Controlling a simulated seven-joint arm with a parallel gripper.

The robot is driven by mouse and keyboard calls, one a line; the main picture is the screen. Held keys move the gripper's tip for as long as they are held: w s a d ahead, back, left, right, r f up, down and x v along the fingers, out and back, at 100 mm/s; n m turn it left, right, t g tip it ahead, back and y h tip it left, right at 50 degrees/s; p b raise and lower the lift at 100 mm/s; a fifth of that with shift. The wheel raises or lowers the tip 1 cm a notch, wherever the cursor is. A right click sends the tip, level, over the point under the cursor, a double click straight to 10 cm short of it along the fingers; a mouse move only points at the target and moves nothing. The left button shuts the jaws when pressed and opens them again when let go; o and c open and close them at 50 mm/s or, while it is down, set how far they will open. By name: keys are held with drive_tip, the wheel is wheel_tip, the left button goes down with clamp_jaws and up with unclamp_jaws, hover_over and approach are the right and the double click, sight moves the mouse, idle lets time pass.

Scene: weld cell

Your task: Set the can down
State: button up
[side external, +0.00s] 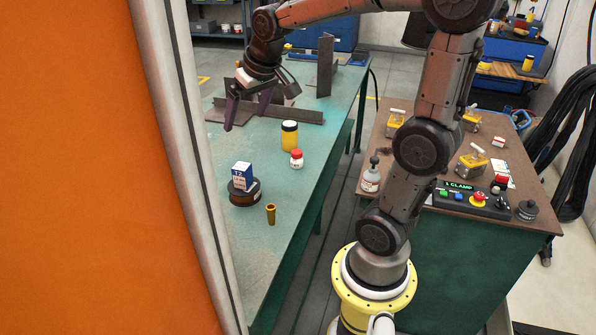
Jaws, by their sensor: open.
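A yellow can (289,138) with a dark top and a pale band stands upright on the green worktable (305,200). My gripper (246,117) is to the left of the can and higher in the picture, pointing down over the table near the dark steel pieces. Its two purple fingers are apart, with nothing seen between them. The can is clear of the fingers. The gap between the fingertips and the tabletop is hard to judge from this one view.
Steel angle pieces (290,115) and an upright plate (325,66) lie behind the can. A red-capped bottle (296,159), a blue-and-white box (242,176) on a dark spool (245,196) and a brass cup (271,214) stand in front. An orange panel (90,180) blocks the left.

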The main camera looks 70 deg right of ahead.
drive_tip(key=s+a+f+n+y, duration=0.2)
drive_tip(key=s+a+n, duration=0.3)
drive_tip(key=s+a, duration=0.8)
drive_tip(key=s+f, duration=0.1)
drive_tip(key=s, duration=0.2)
drive_tip(key=shift+t, duration=0.4)
